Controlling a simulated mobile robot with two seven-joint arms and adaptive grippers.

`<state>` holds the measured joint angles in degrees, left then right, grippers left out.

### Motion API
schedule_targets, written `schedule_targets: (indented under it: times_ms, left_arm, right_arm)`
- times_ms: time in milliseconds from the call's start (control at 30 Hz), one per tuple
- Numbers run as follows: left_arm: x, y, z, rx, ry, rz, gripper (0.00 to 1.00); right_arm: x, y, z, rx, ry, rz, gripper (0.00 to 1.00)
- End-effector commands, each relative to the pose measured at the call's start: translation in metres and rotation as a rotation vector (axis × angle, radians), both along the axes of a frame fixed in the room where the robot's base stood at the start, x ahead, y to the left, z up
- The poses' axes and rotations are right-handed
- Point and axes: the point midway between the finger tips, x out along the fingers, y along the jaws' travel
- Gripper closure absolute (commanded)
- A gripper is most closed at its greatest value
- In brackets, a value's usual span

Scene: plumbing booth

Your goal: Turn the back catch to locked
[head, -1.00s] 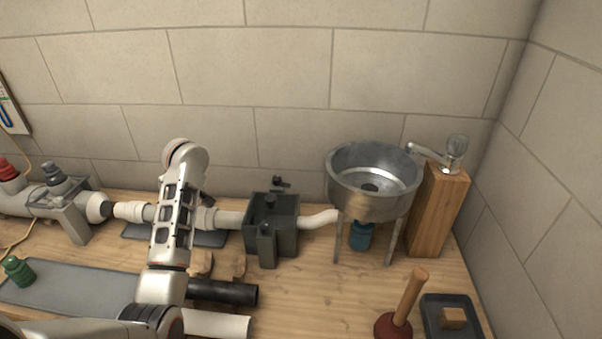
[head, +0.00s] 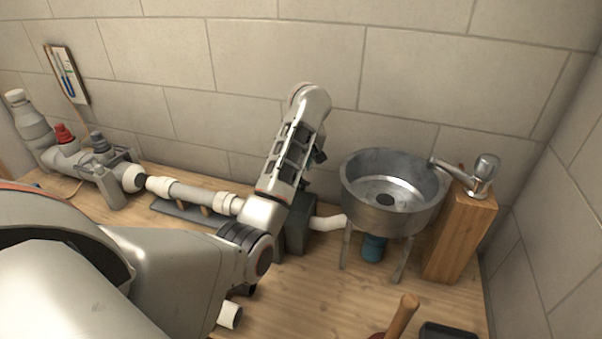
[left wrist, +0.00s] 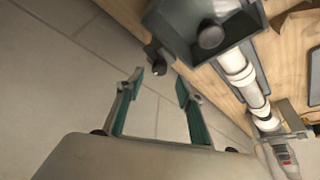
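The dark grey box (head: 300,230) stands on the bench left of the sink, mostly hidden behind my left arm in the head view. In the left wrist view the box (left wrist: 180,38) is at the top. The back catch (left wrist: 157,57), a small dark lever with a rounded end, sticks out from its wall side. My left gripper (left wrist: 160,86) is open and empty, its teal-padded fingers apart just short of the catch, which shows between and beyond the tips. Whether a finger touches it I cannot tell. In the head view the arm hides the catch. My right gripper is out of view.
White pipe (head: 185,192) runs left from the box, and a short bend (head: 328,222) joins it to the metal sink (head: 392,190). A wooden post (head: 460,235) with a tap stands right of the sink. The tiled wall (head: 280,60) is close behind.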

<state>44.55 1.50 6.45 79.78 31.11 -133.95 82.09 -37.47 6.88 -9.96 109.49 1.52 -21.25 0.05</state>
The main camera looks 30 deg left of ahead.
Motion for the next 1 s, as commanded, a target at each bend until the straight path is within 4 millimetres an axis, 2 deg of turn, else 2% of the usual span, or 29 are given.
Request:
schedule_targets:
  times_ms: [100, 300, 667, 700, 833, 1000]
  left_arm:
    - [0.005, 0.007, -0.019, 0.004, 0.003, 0.001, 0.63]
    - [0.011, 0.012, -0.040, 0.001, 0.001, -0.001, 0.63]
    - [0.013, 0.014, -0.047, -0.001, -0.001, 0.001, 0.63]
    - [0.013, 0.014, -0.047, -0.001, -0.001, 0.001, 0.66]
    - [0.013, 0.014, -0.047, -0.001, -0.001, 0.001, 0.99]
    - [0.013, 0.014, -0.047, -0.001, -0.001, 0.000, 1.00]
  right_arm:
    - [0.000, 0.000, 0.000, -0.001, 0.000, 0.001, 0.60]
    - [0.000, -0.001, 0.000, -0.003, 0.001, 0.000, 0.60]
    - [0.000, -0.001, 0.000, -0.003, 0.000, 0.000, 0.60]
    - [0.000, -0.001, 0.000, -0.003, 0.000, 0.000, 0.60]
    - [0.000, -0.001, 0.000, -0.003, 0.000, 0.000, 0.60]
    - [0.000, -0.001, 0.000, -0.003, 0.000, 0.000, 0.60]
